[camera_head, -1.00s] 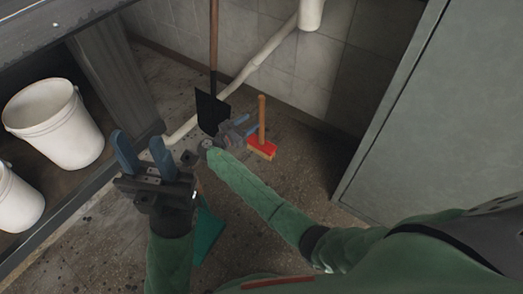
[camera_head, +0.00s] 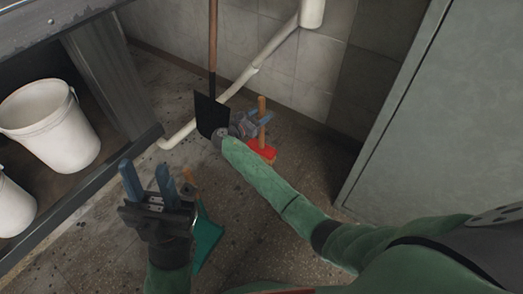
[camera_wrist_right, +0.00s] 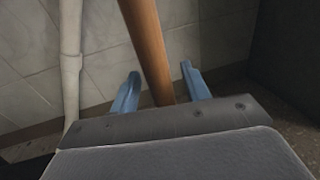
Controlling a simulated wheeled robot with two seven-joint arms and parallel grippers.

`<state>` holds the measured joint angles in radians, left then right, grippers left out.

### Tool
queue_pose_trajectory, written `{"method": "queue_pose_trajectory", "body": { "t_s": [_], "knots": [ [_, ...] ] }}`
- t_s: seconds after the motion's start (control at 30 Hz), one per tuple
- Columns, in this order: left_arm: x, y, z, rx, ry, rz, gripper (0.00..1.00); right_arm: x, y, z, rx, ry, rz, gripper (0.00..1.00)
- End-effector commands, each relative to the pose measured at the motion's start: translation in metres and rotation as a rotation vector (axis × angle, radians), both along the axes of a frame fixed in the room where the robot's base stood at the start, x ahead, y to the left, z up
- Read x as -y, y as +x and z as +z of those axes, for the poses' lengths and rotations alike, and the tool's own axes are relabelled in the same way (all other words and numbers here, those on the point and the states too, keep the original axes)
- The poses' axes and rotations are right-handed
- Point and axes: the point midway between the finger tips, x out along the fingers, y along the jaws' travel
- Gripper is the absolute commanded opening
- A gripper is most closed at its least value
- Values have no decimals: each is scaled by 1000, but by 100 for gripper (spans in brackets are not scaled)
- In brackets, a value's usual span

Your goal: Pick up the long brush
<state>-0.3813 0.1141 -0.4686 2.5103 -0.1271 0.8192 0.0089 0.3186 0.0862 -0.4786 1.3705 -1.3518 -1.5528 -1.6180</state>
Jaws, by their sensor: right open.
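The long brush stands upright on the floor, with a red head (camera_head: 262,150) and a wooden handle (camera_head: 262,104). My right gripper (camera_head: 258,122) is at the handle, above the red head. In the right wrist view the wooden handle (camera_wrist_right: 148,45) runs between the two blue fingers of my right gripper (camera_wrist_right: 158,90), which stand apart with gaps on both sides. The brush head is hidden there. My left gripper (camera_head: 148,180) is open and empty at the lower left, away from the brush.
A black shovel (camera_head: 210,112) with a long wooden handle stands just left of the brush. A white pipe (camera_head: 245,76) runs along the tiled wall. A teal tool (camera_head: 207,238) lies near my left gripper. White buckets (camera_head: 55,125) stand at left; a grey cabinet (camera_head: 425,110) at right.

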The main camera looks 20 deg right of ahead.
Motion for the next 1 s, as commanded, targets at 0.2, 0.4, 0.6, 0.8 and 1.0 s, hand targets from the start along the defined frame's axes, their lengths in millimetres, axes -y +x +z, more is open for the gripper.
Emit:
{"method": "queue_pose_trajectory", "body": {
  "t_s": [0.2, 0.4, 0.6, 0.8, 1.0],
  "knots": [
    [0, -1, 0, -1, -1, -1, 36, 0, 0, 0, 0, 0, 0, 31],
    [0, 0, 2, 6, -1, -2, 36, -1, 0, 1, 1, 0, 0, 0],
    [0, 0, 4, 13, 0, -3, 36, -1, 0, 1, 0, 0, 0, 0],
    [1, 0, 11, 18, -1, -6, 36, -1, 0, 11, 2, 1, 0, 0],
    [3, -1, 29, 52, -17, -16, 36, -1, 0, 27, 1, 0, 0, 0]
  ]
}}
